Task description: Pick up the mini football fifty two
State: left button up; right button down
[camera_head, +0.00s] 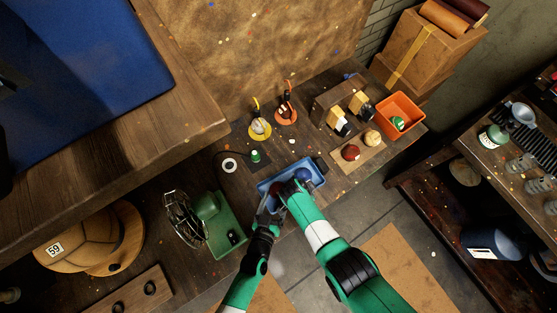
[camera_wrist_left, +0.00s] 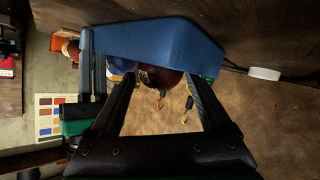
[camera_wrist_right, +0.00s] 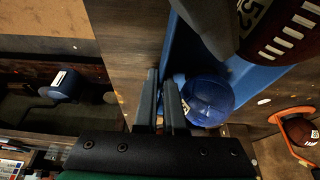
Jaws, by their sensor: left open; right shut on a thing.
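The brown-red football (camera_wrist_right: 290,30) has white stripes and a label that seems to read 52. It lies in the blue tray (camera_wrist_right: 178,55), next to a glossy blue ball (camera_wrist_right: 207,98). In the head view the football (camera_head: 277,188) is partly hidden by my arms. My left gripper (camera_head: 270,208) is open at the tray's near-left side; in the left wrist view the tray (camera_wrist_left: 160,42) and the dark red football (camera_wrist_left: 160,78) show beyond its spread fingers. My right gripper (camera_wrist_right: 162,100) is nearly closed and appears to pinch the tray's wall beside the blue ball.
A green machine (camera_head: 217,225) stands left of the tray. Behind it are a yellow stand (camera_head: 259,128) and an orange stand (camera_head: 286,115). To the right are a red ball (camera_head: 350,152), a tan ball (camera_head: 372,137) and an orange bin (camera_head: 401,107). The bench's front edge is close.

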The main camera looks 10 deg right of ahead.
pick_arm(q)
jog(key=shift+w+d+f, duration=0.1)
jog(key=shift+w+f, duration=0.1)
jog(key=shift+w, duration=0.05)
jog(key=shift+f, duration=0.15)
pick_arm(e)
jog(key=shift+a, duration=0.1)
pick_arm(q)
jog(key=shift+f, duration=0.1)
jog(key=c, duration=1.1)
pick_arm(e)
jog(key=shift+w+a, duration=0.1)
jog(key=shift+a, duration=0.05)
pick_arm(q)
jog(key=shift+s+r, duration=0.1)
jog(key=shift+r, duration=0.1)
pick_arm(e)
jog(key=shift+w, duration=0.15)
pick_arm(q)
jog(key=shift+s+r, duration=0.2)
jog(key=shift+s, duration=0.05)
jog(key=v, duration=0.5)
jog(key=r+v, duration=0.1)
jog(key=v, duration=0.4)
jog(key=w+r+v, duration=0.1)
jog(key=v, duration=0.4)
jog(key=shift+r, duration=0.25)
pick_arm(e)
jog(key=shift+s+d, duration=0.2)
jog(key=shift+s, duration=0.05)
